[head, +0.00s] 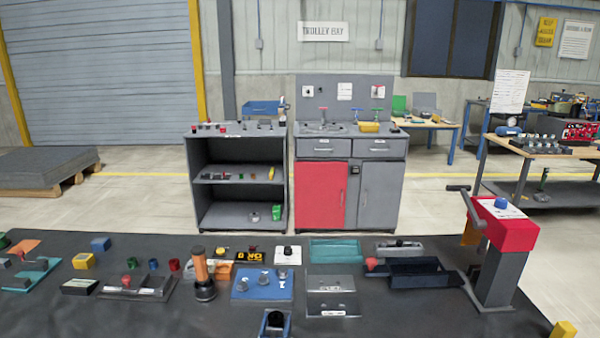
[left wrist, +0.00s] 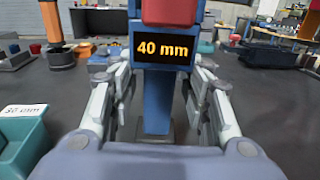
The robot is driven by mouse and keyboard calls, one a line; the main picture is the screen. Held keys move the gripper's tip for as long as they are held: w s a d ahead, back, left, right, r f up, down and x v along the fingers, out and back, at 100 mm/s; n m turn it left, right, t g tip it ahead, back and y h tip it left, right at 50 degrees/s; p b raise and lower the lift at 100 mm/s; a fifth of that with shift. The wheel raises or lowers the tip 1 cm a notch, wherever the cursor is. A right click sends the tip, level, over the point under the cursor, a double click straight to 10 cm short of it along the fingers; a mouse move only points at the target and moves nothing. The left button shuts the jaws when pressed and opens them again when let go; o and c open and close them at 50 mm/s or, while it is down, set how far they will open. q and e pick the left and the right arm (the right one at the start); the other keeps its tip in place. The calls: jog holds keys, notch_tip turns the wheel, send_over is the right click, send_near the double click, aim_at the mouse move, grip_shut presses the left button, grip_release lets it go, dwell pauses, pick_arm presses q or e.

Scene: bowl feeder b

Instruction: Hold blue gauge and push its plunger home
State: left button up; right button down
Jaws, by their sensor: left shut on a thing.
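In the left wrist view the blue gauge (left wrist: 157,112) stands upright between the fingers of my left gripper (left wrist: 158,82). The gripper is shut on its blue body, with one finger on each side. A dark display (left wrist: 163,53) on the gauge reads 40 mm in orange. The red plunger (left wrist: 170,10) sits above the display and is cut off by the top edge, so its full height is hidden. I cannot make out either gripper in the head view. My right gripper is in neither view.
The dark table (head: 150,318) carries several small parts. An orange-handled tool (head: 202,275), a blue plate with knobs (head: 262,286), a dark tray (head: 415,283) and a red-topped press (head: 505,228) stand on it. A teal bin (left wrist: 22,152) is left of the gripper.

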pick_arm(q)
jog(key=shift+f, duration=0.15)
jog(key=o, duration=1.6)
jog(key=shift+s, duration=0.15)
jog(key=s, duration=0.7)
jog(key=s+a, duration=0.1)
jog(key=s, duration=0.3)
jog(key=shift+s+a, duration=0.1)
jog(key=shift+s, duration=0.15)
jog(key=s+b, duration=0.1)
jog(key=s, duration=0.1)
jog(key=s+b, duration=0.1)
jog(key=s, duration=0.2)
jog(key=s+b, duration=0.1)
jog(key=s, duration=0.2)
jog(key=shift+s+a, duration=0.1)
jog(key=shift+a, duration=0.3)
